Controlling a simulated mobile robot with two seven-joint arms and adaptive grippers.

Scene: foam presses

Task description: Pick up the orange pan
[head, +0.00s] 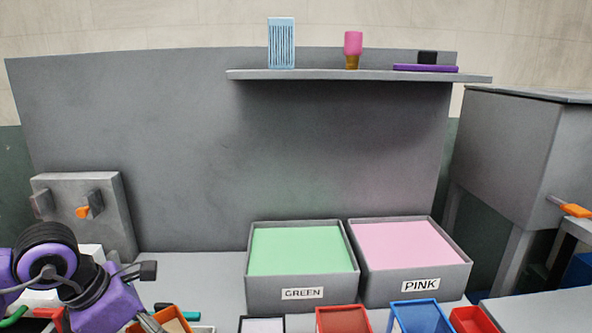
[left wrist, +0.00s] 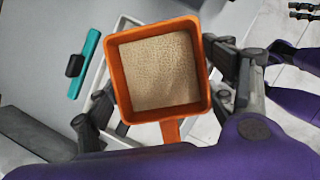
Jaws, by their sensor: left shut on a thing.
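The orange pan (left wrist: 117,75) is a square, open box with a short handle, seen from above in the left wrist view. Beige, grainy material covers its inside. My left gripper (left wrist: 157,100) has a finger on each side of the pan and is shut on it. In the head view the pan (head: 172,316) shows only partly at the bottom edge, beside my left gripper (head: 150,322). A pale frame or tray (left wrist: 108,82) shows behind the pan; I cannot tell whether they touch. My right gripper is in neither view.
A teal tool with a black grip (left wrist: 85,64) lies left of the pan. Grey boxes marked GREEN (head: 302,294) and PINK (head: 421,286) stand at the back. Red (head: 343,319) and blue (head: 421,316) bins stand in front. A shelf (head: 350,75) hangs above.

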